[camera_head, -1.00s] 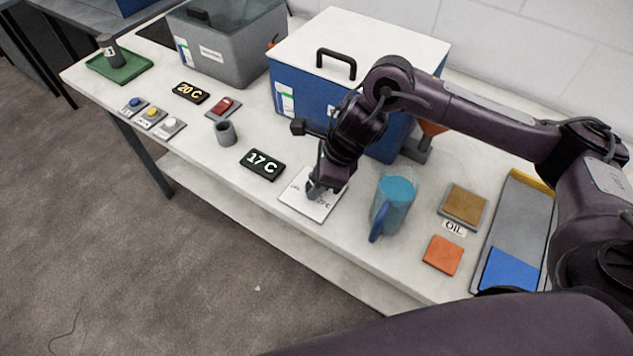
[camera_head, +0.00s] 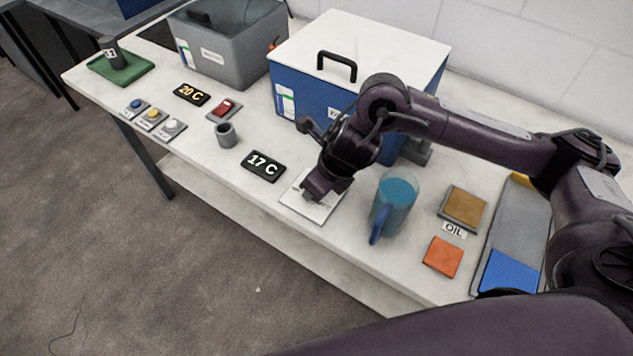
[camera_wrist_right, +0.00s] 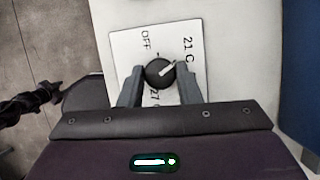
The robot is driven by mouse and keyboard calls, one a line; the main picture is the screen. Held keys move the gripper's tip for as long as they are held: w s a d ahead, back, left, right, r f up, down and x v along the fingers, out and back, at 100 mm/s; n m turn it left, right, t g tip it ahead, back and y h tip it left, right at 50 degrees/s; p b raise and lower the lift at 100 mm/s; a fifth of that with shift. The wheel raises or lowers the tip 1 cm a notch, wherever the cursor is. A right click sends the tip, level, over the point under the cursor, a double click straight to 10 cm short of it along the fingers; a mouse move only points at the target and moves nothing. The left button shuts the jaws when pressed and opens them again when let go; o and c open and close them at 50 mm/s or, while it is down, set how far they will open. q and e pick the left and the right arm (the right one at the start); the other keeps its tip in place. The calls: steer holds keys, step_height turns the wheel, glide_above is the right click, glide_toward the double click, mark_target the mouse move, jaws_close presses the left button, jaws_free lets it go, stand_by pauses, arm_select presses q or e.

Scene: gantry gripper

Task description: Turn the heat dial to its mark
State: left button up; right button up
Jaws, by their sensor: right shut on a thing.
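The heat dial is a round black knob (camera_wrist_right: 159,73) with a white pointer line, on a white plate (camera_wrist_right: 122,47) marked OFF, 21 C and a partly hidden figure. In the right wrist view the pointer slants up and right, toward the 21 C side. My right gripper (camera_wrist_right: 159,84) is shut on the knob, one finger on each side. In the head view the plate (camera_head: 330,208) lies near the table's front edge, and my right gripper (camera_head: 318,192) hides the knob. My left gripper is not in view.
A black display (camera_head: 263,166) reading 17 C lies left of the plate. A jug of blue liquid (camera_head: 394,205) stands close on the right. A blue box with a white lid (camera_head: 355,60) stands behind my arm. A grey cup (camera_head: 226,134) stands farther left.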

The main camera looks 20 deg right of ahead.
steer(key=shift+w+r, duration=0.1)
steer(key=o, duration=1)
steer(key=shift+c, duration=0.2)
steer(key=p+v, duration=0.1)
steer(key=v, duration=0.6)
steer(key=shift+s+r, duration=0.25)
steer(key=shift+r, duration=0.05)
steer(key=shift+f, duration=0.1)
